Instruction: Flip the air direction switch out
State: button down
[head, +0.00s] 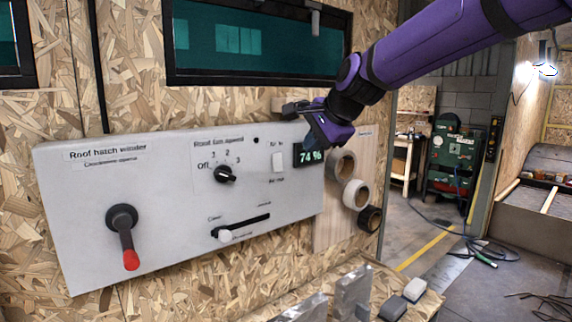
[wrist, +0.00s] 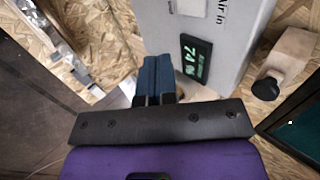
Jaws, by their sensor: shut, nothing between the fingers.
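The air direction switch (head: 278,162) is a white rocker on the grey-white control panel (head: 80,210), left of the display reading 74 %. Small labels sit above and below it; the one above reads "Air in" in the wrist view. I cannot tell which way the rocker is tipped. My gripper (head: 318,140) is near the panel's upper right, by the display, to the right of the switch and apart from it. In the wrist view its blue fingers (wrist: 154,78) are together with nothing between them. A pale patch at the top edge there may be the switch.
The panel also bears a red-handled crank (head: 124,240), a fan speed knob (head: 224,174), a slider (head: 225,236) and the display (head: 309,157). Tape rolls (head: 355,194) hang at its right. A wooden block with a black knob (wrist: 267,88) juts out near the display. A window (head: 255,45) is above.

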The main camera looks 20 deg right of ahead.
aim_at(278, 171)
jog(key=shift+w+a+r+x, duration=0.1)
jog(key=shift+w+r+x, duration=0.2)
jog(key=shift+x, duration=1.85)
jog(key=shift+w+a+r+x, duration=0.1)
jog(key=shift+w+r+x, duration=0.2)
jog(key=shift+x, duration=1.9)
jog(key=shift+w+a+r+x, duration=0.1)
jog(key=shift+w+r+x, duration=0.2)
jog(key=shift+x, duration=1.85)
jog(key=shift+w, duration=0.1)
jog(key=shift+w+f, duration=0.1)
jog(key=shift+w, duration=0.05)
jog(key=shift+a, duration=0.1)
